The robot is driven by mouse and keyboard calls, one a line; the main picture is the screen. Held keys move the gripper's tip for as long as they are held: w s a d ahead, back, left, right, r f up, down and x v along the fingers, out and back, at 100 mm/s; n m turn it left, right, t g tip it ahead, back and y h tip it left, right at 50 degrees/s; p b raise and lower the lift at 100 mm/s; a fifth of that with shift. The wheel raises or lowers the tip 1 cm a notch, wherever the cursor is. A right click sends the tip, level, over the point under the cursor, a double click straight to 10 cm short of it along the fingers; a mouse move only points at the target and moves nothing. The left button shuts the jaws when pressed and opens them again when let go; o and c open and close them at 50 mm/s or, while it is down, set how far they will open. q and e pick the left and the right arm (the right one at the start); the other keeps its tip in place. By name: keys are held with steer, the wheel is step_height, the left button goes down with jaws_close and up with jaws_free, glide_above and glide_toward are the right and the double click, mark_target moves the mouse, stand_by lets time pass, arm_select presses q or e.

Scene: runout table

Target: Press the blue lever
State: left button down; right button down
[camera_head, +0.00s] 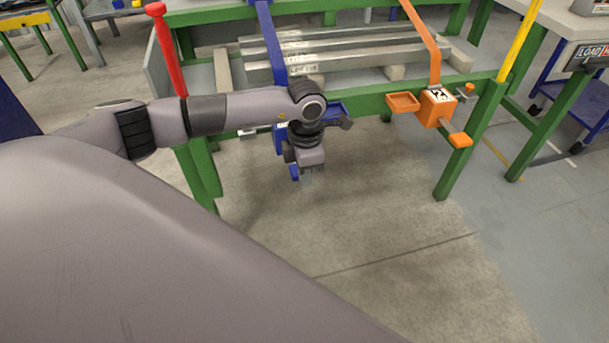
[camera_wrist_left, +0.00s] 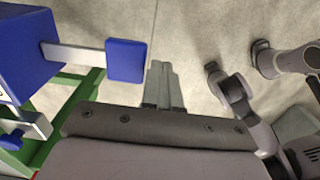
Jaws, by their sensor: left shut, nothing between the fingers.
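The blue lever shows in the left wrist view as a blue pad (camera_wrist_left: 125,60) on a flat metal bar from a blue box (camera_wrist_left: 22,50). In the head view only a small part of the blue lever (camera_head: 295,173) shows beside my left gripper (camera_head: 311,180). My left wrist hides most of the blue box there. In the left wrist view my left gripper (camera_wrist_left: 161,66) is shut and empty, right beside the pad's right edge. I cannot tell whether they touch. My right gripper is not seen.
The green-framed table (camera_head: 355,103) holds long grey bars (camera_head: 345,55). To the right hangs an orange box (camera_head: 436,107) with an orange lever (camera_head: 459,140) and tray (camera_head: 403,102). A red post (camera_head: 168,50) stands left. The floor below is clear.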

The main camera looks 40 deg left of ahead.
arm_select(q)
step_height(320, 180, up, 6)
steer(key=s+d+p, duration=0.1)
steer(key=s+d, duration=0.1)
steer(key=shift+s+d+r, duration=0.25)
steer(key=shift+d, duration=0.15)
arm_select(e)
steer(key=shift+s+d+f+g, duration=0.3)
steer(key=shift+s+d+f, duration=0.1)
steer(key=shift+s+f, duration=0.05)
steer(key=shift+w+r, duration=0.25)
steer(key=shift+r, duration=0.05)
